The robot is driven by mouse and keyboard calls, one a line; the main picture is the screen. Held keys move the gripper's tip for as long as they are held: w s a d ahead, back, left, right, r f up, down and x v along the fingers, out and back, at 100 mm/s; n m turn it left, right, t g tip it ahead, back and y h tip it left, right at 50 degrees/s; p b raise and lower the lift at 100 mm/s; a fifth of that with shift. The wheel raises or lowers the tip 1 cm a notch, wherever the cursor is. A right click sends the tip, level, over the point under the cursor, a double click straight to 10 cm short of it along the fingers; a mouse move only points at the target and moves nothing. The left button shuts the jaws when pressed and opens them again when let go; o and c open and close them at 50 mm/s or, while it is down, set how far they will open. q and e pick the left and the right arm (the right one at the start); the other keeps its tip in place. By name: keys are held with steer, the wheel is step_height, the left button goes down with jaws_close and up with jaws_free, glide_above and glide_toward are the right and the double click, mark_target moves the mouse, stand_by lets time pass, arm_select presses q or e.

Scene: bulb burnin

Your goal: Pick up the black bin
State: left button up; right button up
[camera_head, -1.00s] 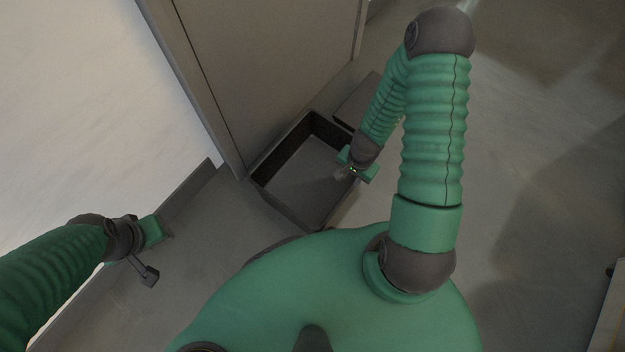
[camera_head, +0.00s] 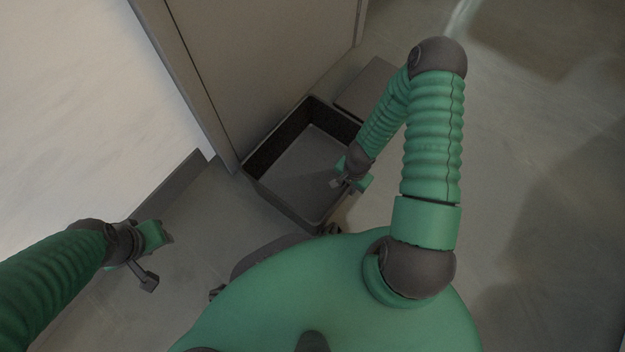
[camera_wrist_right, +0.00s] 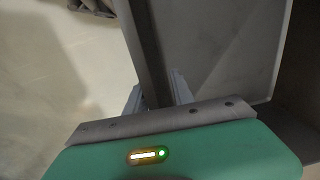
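The black bin (camera_head: 268,188) stands on the floor in the head view, open side up, beside the grey panel. It looks empty. My right gripper (camera_head: 343,182) is at the bin's right side wall. In the right wrist view its two fingers (camera_wrist_right: 157,96) are spread on either side of the bin's wall (camera_wrist_right: 148,50), with the rim between them. Whether they touch the wall is hard to tell. My left gripper (camera_head: 157,259) is open and empty over the floor at the left, well apart from the bin.
A tall grey panel (camera_head: 255,70) rises right behind the bin. A flat dark box (camera_head: 362,86) lies beyond the bin's far right corner. A pale wall (camera_head: 80,100) with a dark baseboard (camera_head: 172,184) stands at the left. The floor at the right (camera_head: 540,190) is clear.

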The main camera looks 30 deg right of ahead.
steer(key=shift+f, duration=0.65)
steer(key=shift+r, duration=0.25)
jaws_close()
steer(key=shift+w, duration=0.1)
stand_by(0.5)
